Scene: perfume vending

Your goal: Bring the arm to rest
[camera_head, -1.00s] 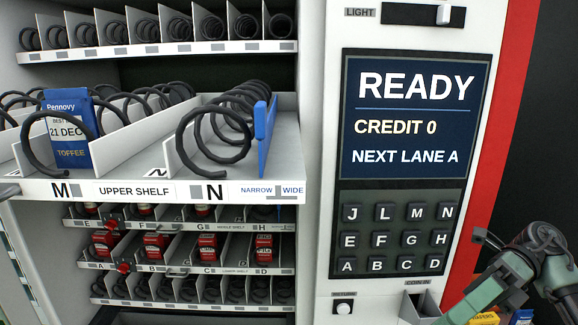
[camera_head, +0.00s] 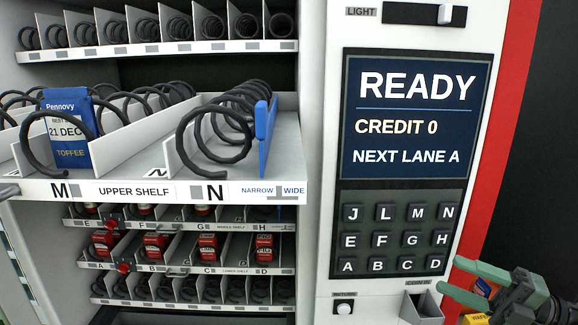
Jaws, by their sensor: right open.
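My right gripper (camera_head: 449,275) is at the lower right, in front of the machine's red edge and dark side. Its two green fingers point left and are apart, with nothing held between them. The fingertips are close to the lower right corner of the keypad (camera_head: 396,240) and the coin slot (camera_head: 422,305) in this view; I cannot tell the gap in depth. My left gripper is not in view.
The vending machine's screen (camera_head: 416,115) reads READY, CREDIT 0, NEXT LANE A. The upper shelf (camera_head: 140,190) is pulled out, with a blue Pennovy packet (camera_head: 70,130) in lane M. Colourful packs (camera_head: 478,318) lie below my right gripper.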

